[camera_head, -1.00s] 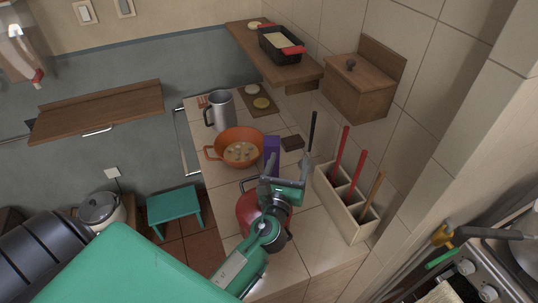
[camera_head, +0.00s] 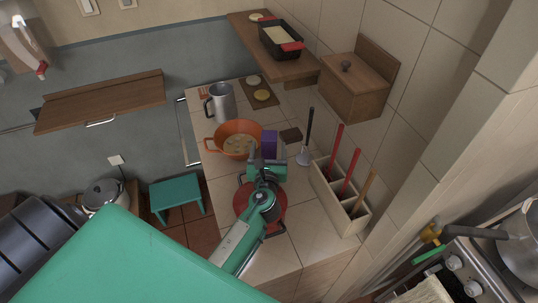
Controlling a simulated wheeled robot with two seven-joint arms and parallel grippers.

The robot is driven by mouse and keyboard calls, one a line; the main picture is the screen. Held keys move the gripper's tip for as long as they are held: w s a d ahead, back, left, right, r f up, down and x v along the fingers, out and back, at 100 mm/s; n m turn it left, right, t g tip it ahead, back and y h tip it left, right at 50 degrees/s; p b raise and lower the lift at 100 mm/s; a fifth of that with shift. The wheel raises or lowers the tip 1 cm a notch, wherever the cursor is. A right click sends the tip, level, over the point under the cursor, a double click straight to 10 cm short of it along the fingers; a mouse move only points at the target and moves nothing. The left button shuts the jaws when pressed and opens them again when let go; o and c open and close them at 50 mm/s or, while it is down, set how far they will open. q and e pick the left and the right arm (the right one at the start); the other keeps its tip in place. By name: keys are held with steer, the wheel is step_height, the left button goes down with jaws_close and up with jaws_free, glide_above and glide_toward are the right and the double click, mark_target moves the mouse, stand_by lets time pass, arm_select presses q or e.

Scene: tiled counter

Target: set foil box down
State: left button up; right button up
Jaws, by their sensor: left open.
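The foil box, a purple upright box (camera_head: 270,144), appears to stand on the tiled counter (camera_head: 311,226), close to the right side of the orange pot. Its lower part is hidden by my gripper. My left gripper (camera_head: 263,157) is open, with its fingers at the near side of the box. I cannot tell whether a finger touches it. My right gripper is not in view.
An orange pot (camera_head: 228,147) stands left of the box, with a metal jug (camera_head: 222,103) behind it. A red pot (camera_head: 273,216) lies partly under my arm. A utensil holder (camera_head: 338,204) and a ladle (camera_head: 306,143) are at right. Front counter tiles are clear.

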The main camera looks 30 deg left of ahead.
mark_target(269, 143)
arm_select(q)
steer(key=p+x, duration=0.1)
steer(key=x, duration=0.4)
steer(key=c, duration=1.3)
jaws_close()
steer(key=shift+r, duration=0.2)
